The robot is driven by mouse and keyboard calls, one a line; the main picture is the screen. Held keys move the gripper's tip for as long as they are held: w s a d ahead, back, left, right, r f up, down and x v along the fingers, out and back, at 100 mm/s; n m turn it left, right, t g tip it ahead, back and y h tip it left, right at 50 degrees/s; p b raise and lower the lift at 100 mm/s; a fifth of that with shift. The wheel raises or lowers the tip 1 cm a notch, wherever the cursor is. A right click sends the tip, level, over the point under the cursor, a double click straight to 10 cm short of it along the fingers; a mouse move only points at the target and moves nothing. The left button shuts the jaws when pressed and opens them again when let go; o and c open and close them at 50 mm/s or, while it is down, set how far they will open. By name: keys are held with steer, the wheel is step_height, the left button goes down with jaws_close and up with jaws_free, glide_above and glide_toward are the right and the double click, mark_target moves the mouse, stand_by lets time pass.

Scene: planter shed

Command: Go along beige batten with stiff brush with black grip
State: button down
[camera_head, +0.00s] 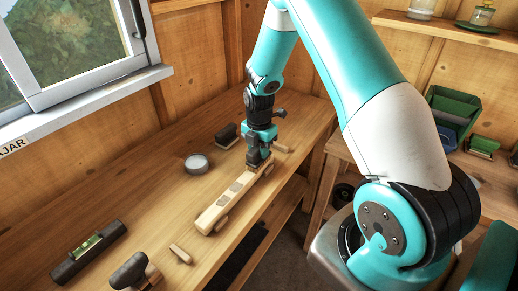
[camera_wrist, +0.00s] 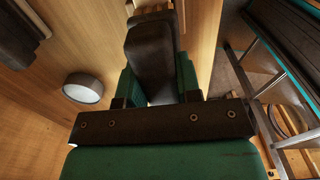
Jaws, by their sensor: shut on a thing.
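The beige batten (camera_head: 214,214) lies lengthwise on the wooden bench, with darker grey-brown patches along its upper face. My gripper (camera_head: 259,153) is at the batten's far end, pointing down. It is shut on the black grip of the stiff brush (camera_head: 258,165), whose base sits low at the batten's top. I cannot tell for sure whether the bristles touch. In the wrist view the black grip (camera_wrist: 152,62) stands between my green jaws, with a brown edge of the brush beyond it. The bristles and the batten under the brush are hidden there.
A round grey tin (camera_head: 197,164) and a dark block (camera_head: 227,136) lie left of the batten. Small wooden pieces (camera_head: 181,254) lie near it. A spirit level (camera_head: 88,254) and a black-handled tool (camera_head: 130,271) are at the near left. The window (camera_head: 90,85) stands by the bench.

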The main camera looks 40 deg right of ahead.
mark_target(250, 154)
steer(key=shift+a, duration=0.15)
steer(key=shift+s+a+f, duration=0.1)
steer(key=shift+s+a, duration=0.1)
steer(key=shift+a, duration=0.3)
steer(key=shift+s+a, duration=0.2)
steer(key=shift+a, duration=0.25)
steer(key=shift+a, duration=0.1)
steer(key=shift+s+a, duration=0.2)
steer(key=shift+a, duration=0.3)
steer(key=shift+s+a, duration=0.15)
steer(key=shift+a, duration=0.3)
steer(key=shift+a, duration=0.1)
steer(key=shift+s+a, duration=0.2)
steer(key=shift+a, duration=0.3)
steer(key=shift+s+a, duration=0.15)
steer(key=shift+a, duration=0.3)
steer(key=shift+s+a, duration=0.15)
steer(key=shift+a, duration=0.35)
steer(key=shift+s+a, duration=0.15)
steer(key=shift+a, duration=0.35)
steer(key=shift+a+p, duration=0.1)
steer(key=shift+p, duration=0.2)
